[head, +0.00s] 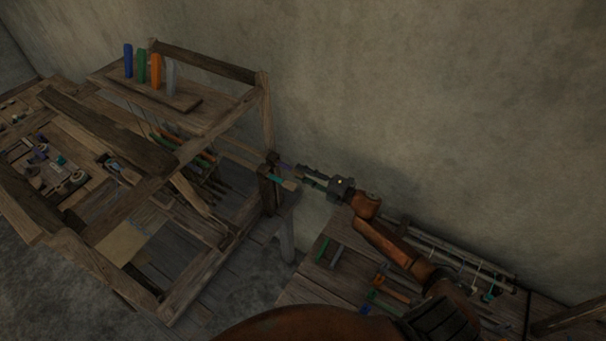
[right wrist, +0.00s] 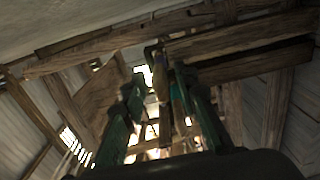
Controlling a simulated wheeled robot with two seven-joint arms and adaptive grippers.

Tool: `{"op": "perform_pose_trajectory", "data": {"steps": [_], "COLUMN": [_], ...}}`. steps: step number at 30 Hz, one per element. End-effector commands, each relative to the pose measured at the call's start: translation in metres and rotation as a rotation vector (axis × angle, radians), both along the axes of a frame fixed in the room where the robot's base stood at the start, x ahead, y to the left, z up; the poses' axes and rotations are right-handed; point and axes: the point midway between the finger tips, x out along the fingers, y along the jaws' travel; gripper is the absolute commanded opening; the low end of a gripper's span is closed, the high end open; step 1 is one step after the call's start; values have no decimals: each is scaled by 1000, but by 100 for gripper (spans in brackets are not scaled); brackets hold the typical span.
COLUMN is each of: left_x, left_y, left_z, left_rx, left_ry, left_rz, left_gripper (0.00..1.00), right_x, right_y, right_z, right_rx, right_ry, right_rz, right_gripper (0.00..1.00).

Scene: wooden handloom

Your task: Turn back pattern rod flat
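The wooden loom (head: 195,225) stands at the left of the head view. Several thin rods with coloured ends (head: 207,157) lie inside its frame; I cannot tell which is the pattern rod. My right gripper (head: 290,176) reaches in from the right, beside the loom's right-hand post (head: 268,190). In the right wrist view its two fingers (right wrist: 158,88) are apart. A narrow tan piece (right wrist: 160,75) shows between them, nearer the right finger; contact is unclear. My left gripper is not in view.
A shelf on the loom (head: 150,92) carries blue, green, orange and grey upright pieces. A low bench (head: 335,285) with coloured tools and long rods stands at the lower right. A table with small parts (head: 20,155) is at far left. The wall is close behind.

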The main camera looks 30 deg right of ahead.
Motion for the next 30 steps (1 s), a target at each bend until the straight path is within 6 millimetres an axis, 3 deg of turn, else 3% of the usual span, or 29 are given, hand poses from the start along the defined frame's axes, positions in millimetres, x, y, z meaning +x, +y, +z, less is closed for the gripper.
{"op": "perform_pose_trajectory", "data": {"steps": [8, 21, 30], "left_x": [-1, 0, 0], "left_y": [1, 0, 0], "left_z": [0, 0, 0], "left_rx": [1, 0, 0], "left_ry": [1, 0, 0], "left_rz": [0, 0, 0], "left_gripper": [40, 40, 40], "right_x": [-10, -83, -103], "right_y": [-6, -49, -61], "right_z": [-1, -1, 0], "right_rx": [-1, -1, -1], "right_ry": [1, 2, -1], "right_rz": [-1, -1, 0], "right_gripper": [28, 28, 28]}}
